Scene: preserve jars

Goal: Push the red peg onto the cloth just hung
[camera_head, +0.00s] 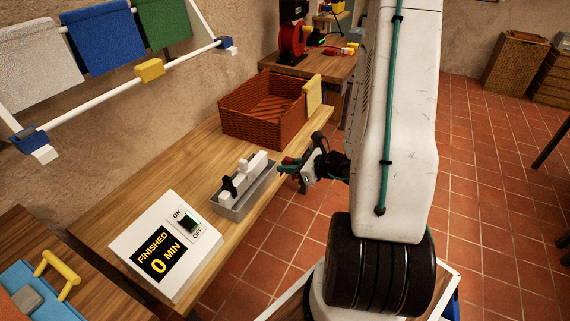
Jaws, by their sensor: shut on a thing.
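My gripper (287,166) is at the bench's right edge, just right of the grey peg tray (232,213). It is shut on a small red thing, which appears to be the red peg (289,160); the fingers partly hide it. On the wall rack hang a white cloth (38,62), a blue cloth (105,38) and a green cloth (163,22). The gripper is well apart from the cloths.
The tray holds white pieces and a black piece (228,187). A wicker basket (262,104) with a yellow cloth (314,94) over its rim stands behind. A white timer box (162,245) reading "FINISHED 0 MIN" is in front. The rack's lower rail (105,88) juts over the bench.

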